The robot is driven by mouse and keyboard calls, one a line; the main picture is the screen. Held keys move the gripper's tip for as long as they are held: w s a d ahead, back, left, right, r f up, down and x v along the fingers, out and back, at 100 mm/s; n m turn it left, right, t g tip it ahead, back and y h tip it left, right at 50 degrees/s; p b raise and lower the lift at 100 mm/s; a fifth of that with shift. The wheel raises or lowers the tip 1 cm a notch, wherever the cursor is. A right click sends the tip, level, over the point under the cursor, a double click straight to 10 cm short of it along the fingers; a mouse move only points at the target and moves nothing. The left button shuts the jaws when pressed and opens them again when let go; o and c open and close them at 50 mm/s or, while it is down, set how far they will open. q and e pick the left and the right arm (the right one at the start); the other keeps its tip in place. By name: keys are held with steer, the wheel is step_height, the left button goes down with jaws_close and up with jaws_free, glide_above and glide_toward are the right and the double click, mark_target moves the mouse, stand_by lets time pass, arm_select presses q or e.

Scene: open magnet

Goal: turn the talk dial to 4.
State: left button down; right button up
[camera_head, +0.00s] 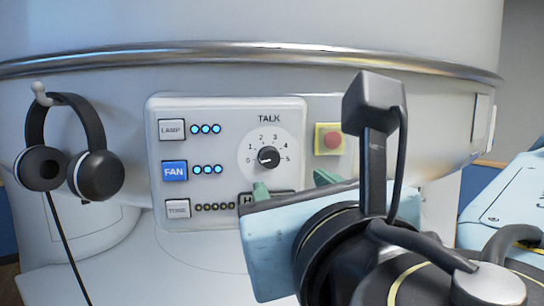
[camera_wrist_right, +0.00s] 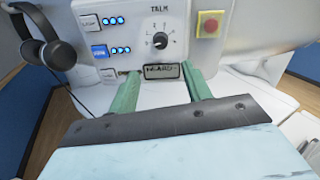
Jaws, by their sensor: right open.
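The talk dial (camera_head: 268,157) is a black knob on a pale round scale marked 0 to 5, under the word TALK. Its white pointer mark faces lower left, close to 0. The dial also shows in the right wrist view (camera_wrist_right: 160,40), above the fingers. My right gripper (camera_head: 292,184) is open, with its two green fingers below the dial and apart from it. In the right wrist view the fingers (camera_wrist_right: 164,74) stand on either side of a dark-framed label, with nothing held between them. My left gripper is not in view.
The panel (camera_head: 230,104) has LAMP (camera_head: 172,129), lit blue FAN (camera_head: 174,170) and TONE (camera_head: 177,208) buttons at left. A framed label (camera_wrist_right: 162,71) sits below the dial. A red button (camera_head: 333,140) is to the right. Headphones (camera_head: 98,174) hang at far left.

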mark_target(271, 158)
steer(key=w+p, duration=0.1)
steer(key=w, duration=0.3)
steer(key=w+a+p, duration=0.1)
steer(key=w+p, duration=0.1)
steer(key=w, duration=0.2)
steer(key=w+a+p, duration=0.1)
steer(key=w, duration=0.4)
steer(key=shift+w+a+p, duration=0.1)
steer(key=shift+a+p, duration=0.05)
steer(key=shift+p, duration=0.2)
steer(key=c, duration=1)
